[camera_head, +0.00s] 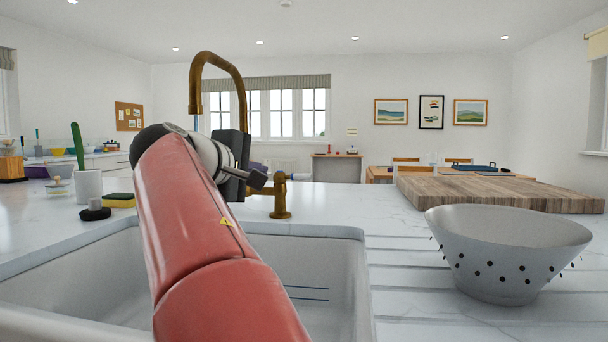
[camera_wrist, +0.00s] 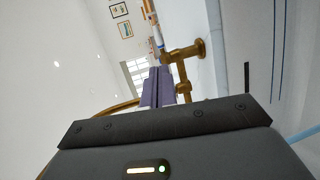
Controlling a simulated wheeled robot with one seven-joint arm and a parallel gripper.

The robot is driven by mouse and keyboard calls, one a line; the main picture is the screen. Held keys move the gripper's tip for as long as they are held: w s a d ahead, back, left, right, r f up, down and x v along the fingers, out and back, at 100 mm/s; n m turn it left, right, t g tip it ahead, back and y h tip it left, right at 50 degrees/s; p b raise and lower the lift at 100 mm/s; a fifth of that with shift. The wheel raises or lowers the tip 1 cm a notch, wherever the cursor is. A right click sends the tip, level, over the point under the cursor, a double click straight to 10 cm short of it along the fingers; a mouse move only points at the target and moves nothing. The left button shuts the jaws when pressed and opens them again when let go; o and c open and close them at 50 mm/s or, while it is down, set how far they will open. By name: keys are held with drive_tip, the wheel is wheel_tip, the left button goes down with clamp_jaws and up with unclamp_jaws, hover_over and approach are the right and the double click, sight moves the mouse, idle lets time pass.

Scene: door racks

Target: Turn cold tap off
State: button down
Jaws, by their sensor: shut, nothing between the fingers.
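The brass tap stands behind the sink; its tall curved spout (camera_head: 218,58) rises behind my arm. Its right-hand brass pillar (camera_head: 281,200) stands just right of my gripper. This pillar also shows in the wrist view (camera_wrist: 185,53). A short pale piece, perhaps a lever, is at the pillar's top. My gripper (camera_wrist: 157,88) is shut and empty, its purple fingers beside the brass tap parts. I cannot tell whether they touch. The tap's left side is hidden by my arm. A thin bluish streak hangs below the spout end; I cannot tell if it is water.
The white sink (camera_head: 355,270) lies below my arm. A white colander (camera_head: 507,250) stands on the drainer at right, with a wooden board (camera_head: 500,192) behind it. A cup (camera_head: 89,186) and a sponge (camera_head: 118,200) stand at left. The counter between pillar and board is clear.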

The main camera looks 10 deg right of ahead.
sight(301, 175)
drive_tip(key=p+x, duration=0.1)
drive_tip(key=x, duration=0.3)
drive_tip(key=p+x, duration=0.1)
drive_tip(key=x, duration=0.3)
drive_tip(key=p+x, duration=0.2)
drive_tip(key=x, duration=0.3)
drive_tip(key=shift+d+r, duration=0.1)
drive_tip(key=shift+r, duration=0.15)
drive_tip(key=shift+w+d+f, duration=0.2)
drive_tip(key=shift+w+d, duration=0.1)
drive_tip(key=shift+w, duration=0.2)
drive_tip(key=shift+d+f+n+t+y+b, duration=0.15)
drive_tip(key=shift+d+n+t+y+b, duration=0.35)
drive_tip(key=shift+d+n+y+b, duration=0.1)
drive_tip(key=shift+w+d+n+t+y, duration=0.2)
drive_tip(key=shift+n+t+y, duration=0.1)
drive_tip(key=shift+y, duration=0.2)
drive_tip(key=shift+w+d+n, duration=0.15)
drive_tip(key=shift+w+n, duration=0.05)
drive_tip(key=shift+n, duration=0.1)
drive_tip(key=shift+r, duration=0.2)
